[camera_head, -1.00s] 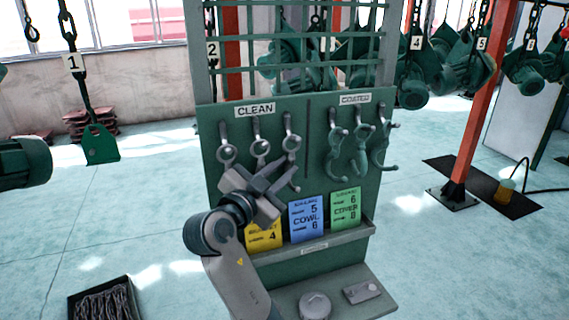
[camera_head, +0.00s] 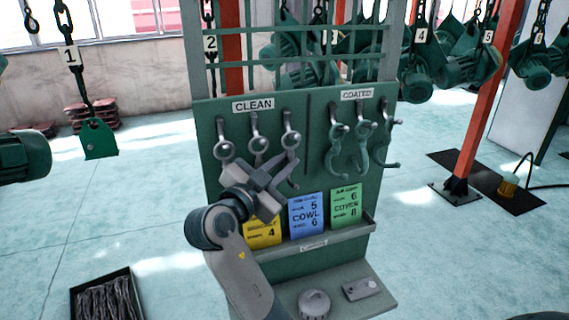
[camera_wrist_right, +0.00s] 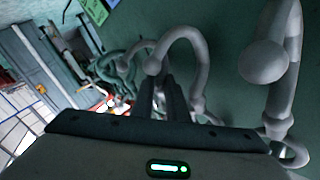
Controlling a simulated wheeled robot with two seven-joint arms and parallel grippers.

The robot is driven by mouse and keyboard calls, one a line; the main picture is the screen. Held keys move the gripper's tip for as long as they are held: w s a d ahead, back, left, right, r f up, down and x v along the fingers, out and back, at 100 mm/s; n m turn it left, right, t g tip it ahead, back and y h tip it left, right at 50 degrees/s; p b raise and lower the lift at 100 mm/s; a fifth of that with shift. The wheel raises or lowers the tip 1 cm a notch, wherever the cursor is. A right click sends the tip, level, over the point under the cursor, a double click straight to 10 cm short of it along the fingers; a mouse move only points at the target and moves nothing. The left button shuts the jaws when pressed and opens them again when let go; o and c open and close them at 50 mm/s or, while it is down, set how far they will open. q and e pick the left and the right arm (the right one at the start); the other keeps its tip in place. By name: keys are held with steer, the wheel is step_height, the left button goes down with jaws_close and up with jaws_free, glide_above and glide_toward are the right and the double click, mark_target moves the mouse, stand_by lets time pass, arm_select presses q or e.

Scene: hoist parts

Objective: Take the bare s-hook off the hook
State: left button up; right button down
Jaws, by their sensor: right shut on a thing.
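Bare grey s-hooks hang in a row under the CLEAN sign (camera_head: 253,105) on the green board. The rightmost bare s-hook (camera_head: 291,140) is at my right gripper (camera_head: 282,178), which is shut on it at its lower part. In the right wrist view, a grey curved hook (camera_wrist_right: 185,38) with a ball end rises from between the fingers (camera_wrist_right: 170,100). The fingers partly hide it, and I cannot tell whether it still touches its peg. Another grey hook (camera_wrist_right: 285,70) stands close at the right of that view. My left gripper is not in view.
Green coated hooks (camera_head: 361,145) hang to the right under the COATED sign (camera_head: 357,94). Yellow, blue (camera_head: 306,215) and green (camera_head: 345,208) cards stand in the board's ledge below. A lower shelf (camera_head: 335,298) holds grey parts. A dark tray (camera_head: 75,305) lies on the floor at left.

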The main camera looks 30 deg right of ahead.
mark_target(289, 161)
steer(key=shift+r, duration=0.1)
steer(key=shift+s+d+r+p, duration=0.1)
steer(key=shift+r+p, duration=0.05)
steer(key=shift+p, duration=0.3)
steer(key=shift+s+r+n+g+y+p, duration=0.2)
steer(key=shift+r+n+g+y+p, duration=0.15)
steer(key=shift+p, duration=0.7)
steer(key=shift+s+a+r, duration=0.15)
steer(key=shift+s+a, duration=0.05)
steer(key=shift+s+a+r+n+y+p, duration=0.15)
steer(key=shift+s+a+n+y+p, duration=0.1)
steer(key=shift+s+n+p, duration=0.25)
steer(key=shift+s, duration=0.1)
steer(key=shift+s+r, duration=0.1)
steer(key=shift+s, duration=0.05)
steer(key=shift+s+a+r+n+g, duration=0.1)
steer(key=shift+s+r+n+g, duration=0.05)
steer(key=shift+s+n+g, duration=0.15)
steer(key=shift+s+r+n+g, duration=0.1)
steer(key=shift+s+g, duration=0.05)
steer(key=shift+s, duration=0.2)
